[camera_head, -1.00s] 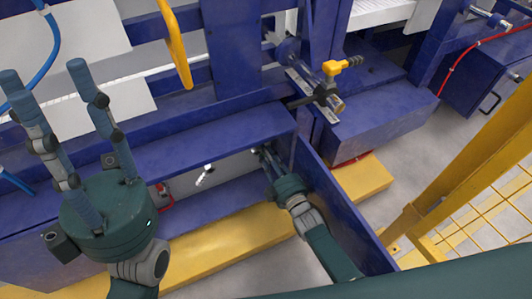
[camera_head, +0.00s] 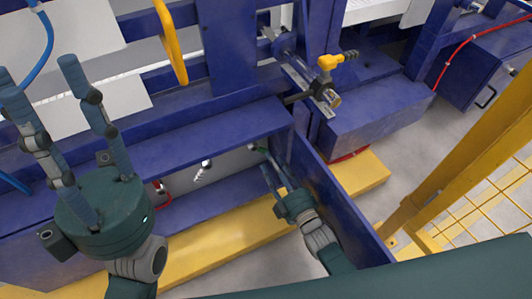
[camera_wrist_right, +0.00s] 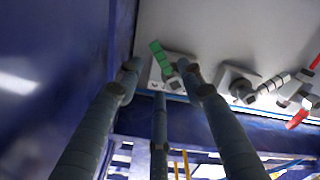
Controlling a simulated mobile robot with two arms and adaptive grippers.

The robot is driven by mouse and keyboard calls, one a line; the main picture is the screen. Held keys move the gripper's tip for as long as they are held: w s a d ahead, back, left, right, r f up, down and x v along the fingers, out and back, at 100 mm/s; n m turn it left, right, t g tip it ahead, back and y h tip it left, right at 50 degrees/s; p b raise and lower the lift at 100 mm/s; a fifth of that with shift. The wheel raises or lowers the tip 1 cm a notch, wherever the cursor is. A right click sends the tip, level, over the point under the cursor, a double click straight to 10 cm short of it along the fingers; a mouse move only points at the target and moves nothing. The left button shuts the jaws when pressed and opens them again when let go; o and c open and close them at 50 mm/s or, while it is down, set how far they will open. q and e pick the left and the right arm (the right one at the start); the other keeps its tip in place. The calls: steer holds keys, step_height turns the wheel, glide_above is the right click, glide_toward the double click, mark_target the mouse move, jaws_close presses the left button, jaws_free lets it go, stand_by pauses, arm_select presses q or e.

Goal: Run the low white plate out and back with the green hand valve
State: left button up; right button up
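The green hand valve (camera_wrist_right: 160,57) shows in the right wrist view as a short tilted green lever on a pale panel. In the head view only a little green (camera_head: 258,149) shows inside the blue recess. My right gripper (camera_head: 267,167) reaches into this recess, fingers apart. In the wrist view its fingertips lie just below and beside the lever; contact cannot be told. My left gripper (camera_head: 38,72) is open and empty, raised at the left. White plates show at the upper left (camera_head: 70,40) and lower down (camera_head: 120,98); I cannot tell which moves with the valve.
A blue side wall (camera_head: 335,195) stands close right of my right arm. Another valve with a red handle (camera_wrist_right: 298,119) is on the same panel. A yellow-handled valve (camera_head: 330,62) sits above. A yellow rail (camera_head: 440,170) stands at the right, over open floor.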

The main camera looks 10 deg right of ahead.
steer(key=v, duration=0.5)
stand_by(0.4)
steer(key=shift+s, duration=0.1)
stand_by(0.6)
